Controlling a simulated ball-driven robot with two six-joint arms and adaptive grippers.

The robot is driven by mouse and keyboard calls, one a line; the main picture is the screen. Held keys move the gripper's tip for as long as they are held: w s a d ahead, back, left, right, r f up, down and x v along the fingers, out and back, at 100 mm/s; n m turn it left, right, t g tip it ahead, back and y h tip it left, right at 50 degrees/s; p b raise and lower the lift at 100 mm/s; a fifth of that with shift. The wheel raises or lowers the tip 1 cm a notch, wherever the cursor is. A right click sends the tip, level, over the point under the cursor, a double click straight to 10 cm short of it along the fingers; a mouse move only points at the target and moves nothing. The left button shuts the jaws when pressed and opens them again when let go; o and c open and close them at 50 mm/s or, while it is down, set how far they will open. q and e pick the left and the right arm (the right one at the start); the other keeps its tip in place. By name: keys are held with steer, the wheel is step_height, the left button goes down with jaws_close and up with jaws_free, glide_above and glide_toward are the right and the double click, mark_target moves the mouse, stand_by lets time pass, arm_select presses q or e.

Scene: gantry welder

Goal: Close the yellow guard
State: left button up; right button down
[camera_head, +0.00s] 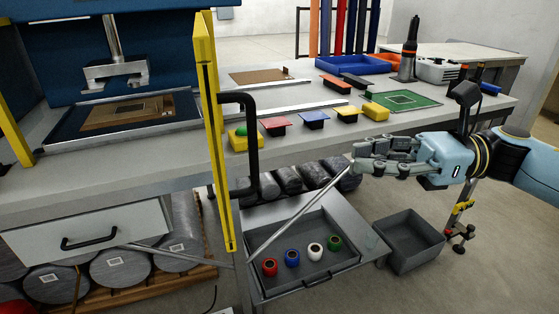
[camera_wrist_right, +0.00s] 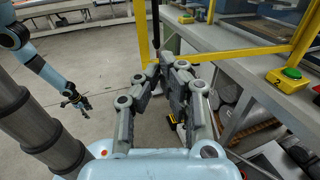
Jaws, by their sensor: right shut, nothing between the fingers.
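The yellow guard (camera_head: 213,130) shows as a tall, narrow frame, nearly edge-on. It stands out from the press toward me, swung open. A black handle (camera_head: 251,150) is on its right side. In the right wrist view the guard's yellow bars (camera_wrist_right: 240,48) cross beyond my fingers. My right gripper (camera_head: 356,165) is shut and empty, right of the handle and apart from it, above the open drawer. It also shows in the right wrist view (camera_wrist_right: 170,68). My left gripper (camera_wrist_right: 76,101) is small in the right wrist view, away from the guard; its jaws are unclear.
The press tooling (camera_head: 115,75) hangs over a plate at the left. An open drawer (camera_head: 330,255) holding coloured rings juts out below. A grey bin (camera_head: 410,240) stands right of it.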

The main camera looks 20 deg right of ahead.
mark_target(257, 167)
steer(key=p+x, duration=0.3)
steer(key=x, duration=0.9)
steer(key=shift+s+a+r+p, duration=0.1)
steer(key=shift+s+p, duration=0.05)
steer(key=shift+p, duration=0.2)
